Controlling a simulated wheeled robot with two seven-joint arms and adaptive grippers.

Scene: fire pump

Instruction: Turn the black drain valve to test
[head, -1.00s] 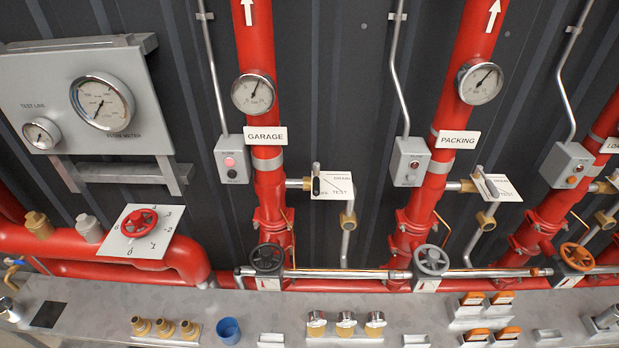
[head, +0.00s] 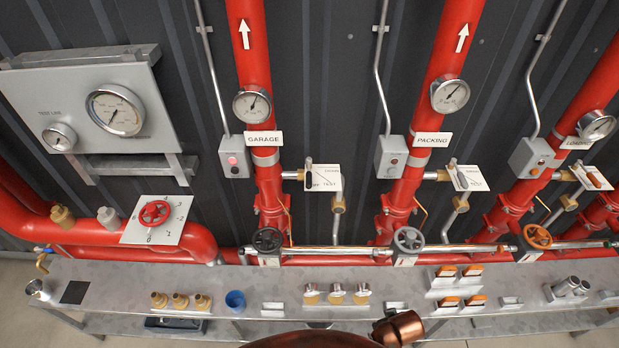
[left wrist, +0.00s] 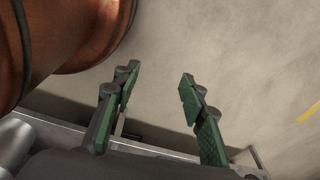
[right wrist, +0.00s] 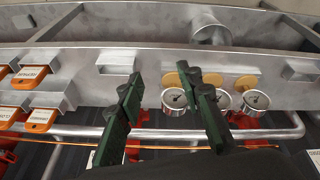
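The black drain valve lever (head: 309,172) is on a white plate (head: 327,177) marked TEST, beside the GARAGE riser (head: 265,90). The lever stands upright at the plate's left side. No gripper shows near it. In the left wrist view my left gripper (left wrist: 160,80) is open and empty, over pale floor beside a copper-coloured part that looks like mine. In the right wrist view my right gripper (right wrist: 160,82) is open and empty, in front of the bench with its gauge-like fittings. Neither gripper shows in the head view, and neither wrist view shows the lever.
A grey drain lever (head: 454,176) is by the PACKING riser and an orange one (head: 596,180) farther right. A black handwheel (head: 267,240) sits below the GARAGE riser. The metal bench (head: 120,285) holds brass fittings (head: 181,301), a blue cup (head: 235,301) and orange-tagged parts.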

